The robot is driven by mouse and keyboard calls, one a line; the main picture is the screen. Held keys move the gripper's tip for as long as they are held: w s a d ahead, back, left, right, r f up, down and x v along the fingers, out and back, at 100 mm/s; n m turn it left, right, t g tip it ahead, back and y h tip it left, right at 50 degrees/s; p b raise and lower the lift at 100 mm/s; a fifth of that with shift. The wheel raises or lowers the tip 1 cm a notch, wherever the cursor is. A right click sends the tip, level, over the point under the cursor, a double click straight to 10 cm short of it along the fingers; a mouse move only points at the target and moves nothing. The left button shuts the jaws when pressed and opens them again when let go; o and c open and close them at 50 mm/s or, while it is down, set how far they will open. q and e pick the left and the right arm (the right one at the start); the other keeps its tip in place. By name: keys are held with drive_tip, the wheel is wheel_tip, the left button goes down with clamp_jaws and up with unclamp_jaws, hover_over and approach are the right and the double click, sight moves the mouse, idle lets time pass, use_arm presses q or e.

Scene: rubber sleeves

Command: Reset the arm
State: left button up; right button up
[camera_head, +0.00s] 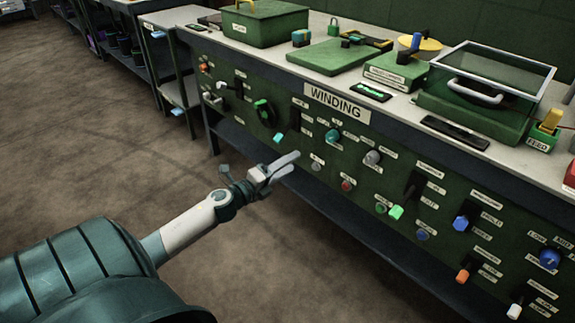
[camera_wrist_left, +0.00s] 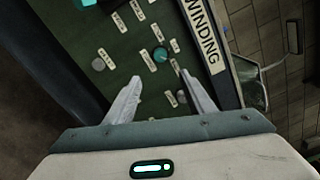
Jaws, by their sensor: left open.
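My left gripper (camera_head: 283,165) reaches in from the left in the head view, in front of the green control panel (camera_head: 330,185) below the WINDING label (camera_head: 338,104). Its two pale fingers are apart with nothing between them. In the left wrist view the open fingers (camera_wrist_left: 163,88) point at the panel, with a teal knob (camera_wrist_left: 160,54) seen beyond the gap. I cannot tell whether the fingers touch the panel. My right gripper is in neither view.
On the worktop stand a green box (camera_head: 264,24) and a clear-lidded case (camera_head: 490,72). The floor (camera_head: 90,150) at left is clear.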

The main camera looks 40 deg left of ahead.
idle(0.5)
use_arm(q)
drive_tip(key=s+d+f+n+g+y, duration=0.3)
drive_tip(key=s+d+f+n+g, duration=0.4)
drive_tip(key=s+d+f+n, duration=0.95)
drive_tip(key=s+d+f+n+g+h, duration=0.2)
drive_tip(key=s+d+n+g+h, duration=0.25)
drive_tip(key=s+d, duration=1.2)
wheel_tip(320, 180, down, 17)
drive_tip(key=a+g+y+p, duration=0.1)
drive_tip(key=a+y+p, duration=0.1)
drive_tip(key=p, duration=1.2)
drive_tip(key=shift+s+f+p, duration=0.15)
drive_tip(key=shift+p, duration=0.2)
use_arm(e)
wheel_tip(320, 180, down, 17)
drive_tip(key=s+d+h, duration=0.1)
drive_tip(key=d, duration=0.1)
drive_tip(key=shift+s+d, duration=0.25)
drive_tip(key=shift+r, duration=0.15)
